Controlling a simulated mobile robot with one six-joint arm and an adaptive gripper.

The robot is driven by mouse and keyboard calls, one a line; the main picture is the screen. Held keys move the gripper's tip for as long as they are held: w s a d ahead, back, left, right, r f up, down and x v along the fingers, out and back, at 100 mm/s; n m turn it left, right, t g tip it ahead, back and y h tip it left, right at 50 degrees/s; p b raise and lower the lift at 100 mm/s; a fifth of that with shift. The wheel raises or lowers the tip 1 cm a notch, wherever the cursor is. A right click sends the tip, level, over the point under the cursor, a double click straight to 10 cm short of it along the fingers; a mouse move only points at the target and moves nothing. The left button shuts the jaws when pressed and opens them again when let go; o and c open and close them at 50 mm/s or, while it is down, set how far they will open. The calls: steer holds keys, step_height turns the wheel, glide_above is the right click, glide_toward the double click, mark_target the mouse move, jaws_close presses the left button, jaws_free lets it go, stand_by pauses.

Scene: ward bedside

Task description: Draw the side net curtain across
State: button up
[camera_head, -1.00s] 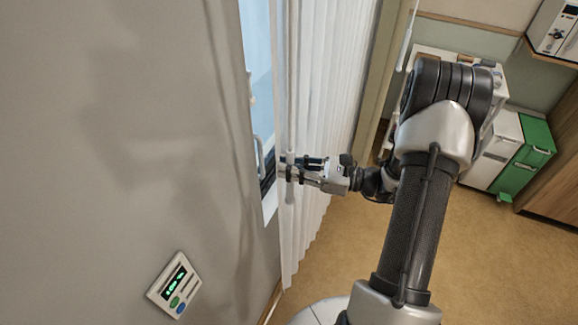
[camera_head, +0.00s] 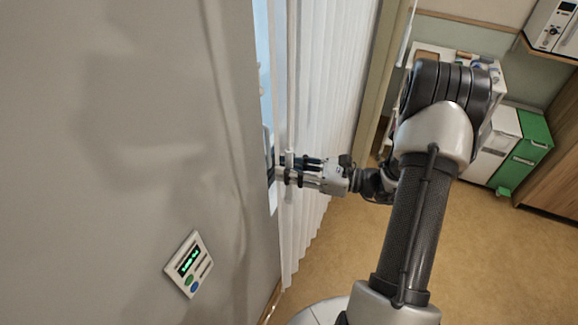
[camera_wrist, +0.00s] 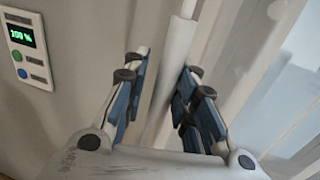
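The white net curtain (camera_head: 320,110) hangs in pleats beside the window (camera_head: 264,60), its leading edge at the left. A thin white wand (camera_head: 290,90) hangs along that edge, with a thicker lower grip. My gripper (camera_head: 284,170) is level with the wand's lower part. In the wrist view my gripper (camera_wrist: 160,85) has its blue-padded fingers apart, with the wand (camera_wrist: 180,45) between them, nearer the right finger. Whether a pad touches the wand is hard to tell. A narrow strip of window shows left of the curtain.
A wall panel with a green display (camera_head: 188,265) is on the grey wall at left; it also shows in the wrist view (camera_wrist: 25,45). A green bin (camera_head: 525,150), a white bin and a trolley stand at the right. The floor (camera_head: 470,260) is clear.

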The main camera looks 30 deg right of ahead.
steer(key=shift+o, duration=1.2)
steer(key=shift+w, duration=0.1)
steer(key=v, duration=1.2)
